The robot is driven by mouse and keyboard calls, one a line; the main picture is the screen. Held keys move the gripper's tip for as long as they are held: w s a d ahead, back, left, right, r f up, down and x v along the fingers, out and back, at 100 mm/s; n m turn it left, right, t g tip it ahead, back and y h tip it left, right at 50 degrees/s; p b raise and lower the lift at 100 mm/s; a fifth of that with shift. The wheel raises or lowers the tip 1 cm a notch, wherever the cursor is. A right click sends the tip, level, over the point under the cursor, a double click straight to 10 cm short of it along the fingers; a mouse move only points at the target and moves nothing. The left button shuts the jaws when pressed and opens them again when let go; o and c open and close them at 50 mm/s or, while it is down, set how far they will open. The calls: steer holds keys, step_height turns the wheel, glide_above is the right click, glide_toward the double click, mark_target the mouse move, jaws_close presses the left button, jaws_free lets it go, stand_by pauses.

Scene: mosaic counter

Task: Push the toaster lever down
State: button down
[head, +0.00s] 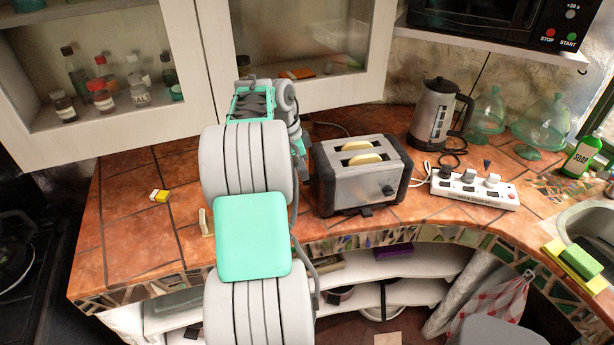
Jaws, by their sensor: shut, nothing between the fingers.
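The toaster (345,190) stands on the tiled counter, silver with black ends. Two slices of bread (362,159) show in its top slots. A dark knob (388,190) is on its front face and a small black tab (366,211) sticks out at its base. I cannot clearly make out the lever. My arm reaches over the counter just left of the toaster. My gripper (300,148) is close to the toaster's left end, partly hidden by my arm; it is shut and holds nothing. I cannot tell whether it touches the toaster.
A kettle (433,115) and a white power strip (474,189) with plugs stand right of the toaster. Green glass domes (543,125) and a soap bottle (581,157) are farther right. Counter (130,215) to the left is mostly clear.

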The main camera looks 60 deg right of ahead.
steer(key=shift+f+b, duration=0.45)
steer(key=shift+f, duration=0.5)
steer(key=shift+r+p, duration=0.35)
steer(key=shift+p, duration=0.05)
steer(key=shift+w+a+r, duration=0.3)
steer(key=shift+w+a, duration=0.15)
steer(key=shift+w, duration=0.15)
steer(key=shift+w+a+r, duration=0.25)
steer(key=shift+w+a, duration=0.2)
steer(key=shift+w, duration=0.1)
steer(key=shift+r, duration=0.1)
steer(key=p+v, duration=0.2)
steer(key=v, duration=0.5)
steer(key=shift+r, duration=0.25)
steer(key=shift+w, duration=0.1)
